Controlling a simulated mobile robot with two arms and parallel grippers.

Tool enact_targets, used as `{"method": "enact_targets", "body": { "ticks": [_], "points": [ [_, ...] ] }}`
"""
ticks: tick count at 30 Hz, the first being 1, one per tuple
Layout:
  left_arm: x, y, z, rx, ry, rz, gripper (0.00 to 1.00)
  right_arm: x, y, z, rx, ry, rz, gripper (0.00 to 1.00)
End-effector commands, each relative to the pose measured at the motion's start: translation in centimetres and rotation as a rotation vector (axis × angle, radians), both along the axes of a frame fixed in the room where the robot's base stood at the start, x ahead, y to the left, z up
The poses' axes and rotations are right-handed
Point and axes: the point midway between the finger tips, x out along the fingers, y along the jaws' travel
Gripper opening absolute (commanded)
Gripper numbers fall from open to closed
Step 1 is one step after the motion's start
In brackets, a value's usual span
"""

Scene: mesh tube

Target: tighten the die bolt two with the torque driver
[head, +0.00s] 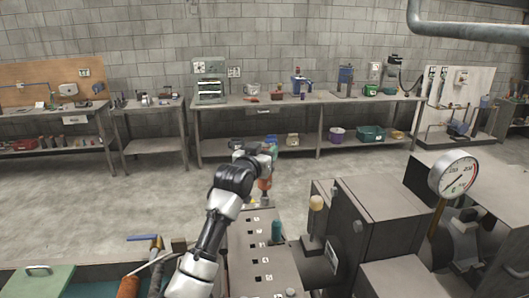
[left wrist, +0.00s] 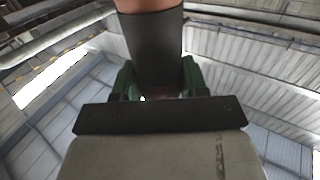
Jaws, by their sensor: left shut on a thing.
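My left gripper (head: 264,160) is above the far end of a grey metal block (head: 258,258) with several numbered marks and holes along its top. It is shut on the torque driver (head: 264,184), which hangs roughly upright with an orange-red part showing below the gripper. In the left wrist view, the green fingers (left wrist: 156,80) are around the driver's dark grey section (left wrist: 152,45), with orange above it. Small yellowish and bluish pieces are at the block's far end below the driver; I cannot tell which is die bolt two or whether the tip touches it. My right gripper is not in view.
A teal cylinder (head: 276,230) stands on the block's right side. A teal tray (head: 85,278) with tools is at lower left. Workbenches line the back wall.

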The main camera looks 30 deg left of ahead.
Motion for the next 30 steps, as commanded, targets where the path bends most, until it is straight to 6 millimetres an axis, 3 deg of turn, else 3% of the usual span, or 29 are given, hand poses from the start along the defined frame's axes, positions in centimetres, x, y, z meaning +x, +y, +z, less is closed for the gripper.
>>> {"method": "enact_targets", "body": {
  "ticks": [30],
  "points": [
    [0.01,-0.02,-0.37,-0.001,0.004,0.0,0.15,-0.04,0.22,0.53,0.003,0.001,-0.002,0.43]
  ]
}}
